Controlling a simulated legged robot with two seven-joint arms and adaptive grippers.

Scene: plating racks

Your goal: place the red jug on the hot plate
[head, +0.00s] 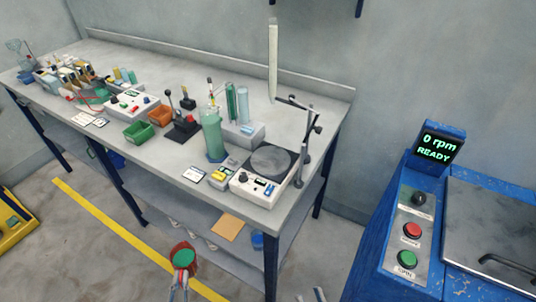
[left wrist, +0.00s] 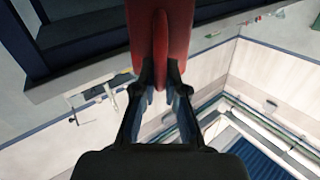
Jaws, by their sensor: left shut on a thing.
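The red jug (head: 174,249) is low in the head view, in front of the bench, with green inside its open top. My left gripper (head: 180,278) is shut on the jug's handle from below in the picture. In the left wrist view the red jug (left wrist: 144,25) fills the top middle, and its handle sits between the fingers of my left gripper (left wrist: 160,75). The hot plate (head: 270,160) stands on the bench's right end, its round grey top bare and its white control front facing me. My right gripper (head: 311,296) shows only its tips at the bottom edge, apart and empty.
A stand with rod and clamp (head: 307,150) rises at the hot plate's right. A tall green cylinder (head: 213,138) and a yellow-topped box (head: 219,177) stand left of it. The bench's front edge lies between jug and hot plate. A blue machine (head: 385,235) stands at right.

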